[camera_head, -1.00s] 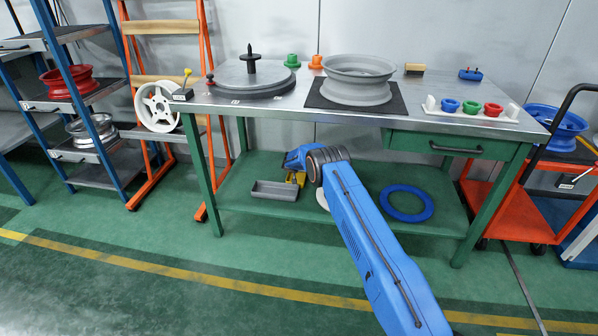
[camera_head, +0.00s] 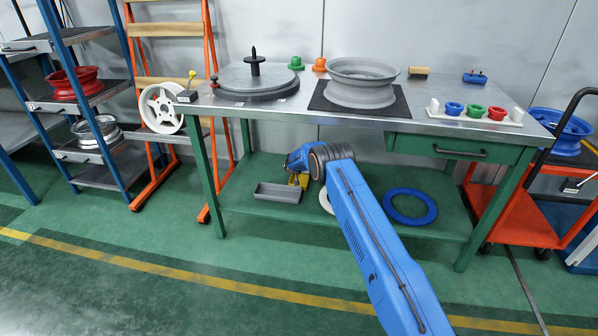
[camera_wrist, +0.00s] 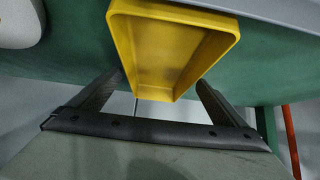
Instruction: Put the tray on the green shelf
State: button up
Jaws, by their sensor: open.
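A small yellow tray (camera_wrist: 172,48) is at the top middle of the wrist view, in front of the green shelf (camera_wrist: 70,62). In the head view only part of the yellow tray (camera_head: 299,181) shows, beside my blue wrist at the green lower shelf (camera_head: 355,216) of the workbench. My gripper (camera_wrist: 158,80) is open, with one finger on each side of the tray's narrower end. I cannot tell whether the fingers touch it, or whether its underside rests on the shelf. In the head view my wrist hides most of the gripper.
A grey tray (camera_head: 277,194) lies left of the yellow one on the shelf, and a blue ring (camera_head: 410,206) lies to the right. A white ring (camera_head: 325,201) is partly behind my arm. The bench top (camera_head: 300,108) overhangs the shelf, with green legs (camera_head: 205,180) at the sides.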

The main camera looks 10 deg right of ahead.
jog(key=v, duration=1)
jog(key=shift+s+r, duration=0.1)
